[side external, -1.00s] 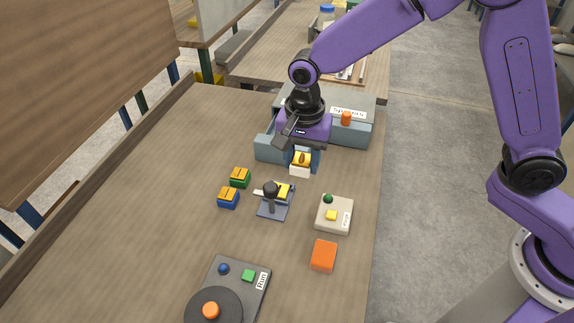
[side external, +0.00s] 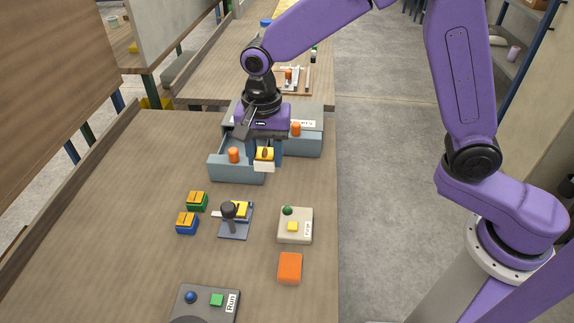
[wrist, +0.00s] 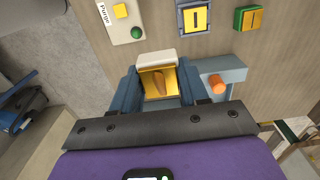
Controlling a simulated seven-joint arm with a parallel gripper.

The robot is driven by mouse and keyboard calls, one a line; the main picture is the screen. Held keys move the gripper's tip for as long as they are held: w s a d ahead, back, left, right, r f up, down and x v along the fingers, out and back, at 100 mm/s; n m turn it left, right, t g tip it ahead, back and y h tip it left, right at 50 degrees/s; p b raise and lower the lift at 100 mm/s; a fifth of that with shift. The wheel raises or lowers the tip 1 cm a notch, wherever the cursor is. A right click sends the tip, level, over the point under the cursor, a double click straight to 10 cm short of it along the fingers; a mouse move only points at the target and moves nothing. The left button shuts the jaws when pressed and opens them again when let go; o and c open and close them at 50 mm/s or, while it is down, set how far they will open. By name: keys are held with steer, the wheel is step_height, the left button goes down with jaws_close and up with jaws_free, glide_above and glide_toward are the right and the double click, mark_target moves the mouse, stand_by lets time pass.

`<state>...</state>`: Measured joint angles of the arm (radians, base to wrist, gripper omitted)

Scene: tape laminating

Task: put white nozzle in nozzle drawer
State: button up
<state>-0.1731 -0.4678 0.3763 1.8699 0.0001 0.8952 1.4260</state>
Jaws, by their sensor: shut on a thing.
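My gripper (side external: 264,146) is shut on the white nozzle (side external: 264,166), a white block with a yellow top and a brown piece. In the wrist view the white nozzle (wrist: 157,58) sits between the two blue-grey fingers of my gripper (wrist: 157,80). A blue-grey drawer (side external: 236,172) stands open at the left of the grey cabinet (side external: 312,113), with an orange knob (side external: 233,155). In the side view the nozzle is at that drawer's right end. Whether it is above the drawer or in front of it is unclear. My wrist hides part of the cabinet and its label.
A second orange knob (side external: 296,129) is at the cabinet's right. Green (side external: 197,201) and blue (side external: 186,223) blocks, a lever fixture (side external: 235,220), a beige button box (side external: 295,226), an orange block (side external: 290,268) and a Run panel (side external: 205,304) stand nearer. The left tabletop is clear.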

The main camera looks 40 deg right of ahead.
steer(key=w+d+f, duration=0.2)
steer(key=w+d, duration=0.1)
steer(key=w, duration=0.7)
steer(key=w+d+f, duration=0.2)
steer(key=w+d, duration=0.1)
steer(key=w, duration=0.6)
steer(key=shift+w+a+f, duration=0.1)
steer(key=shift+f, duration=2.05)
steer(key=shift+w+a+f, duration=0.1)
steer(key=shift+f, duration=2.05)
steer(key=shift+f, duration=0.7)
steer(key=o, duration=1.2)
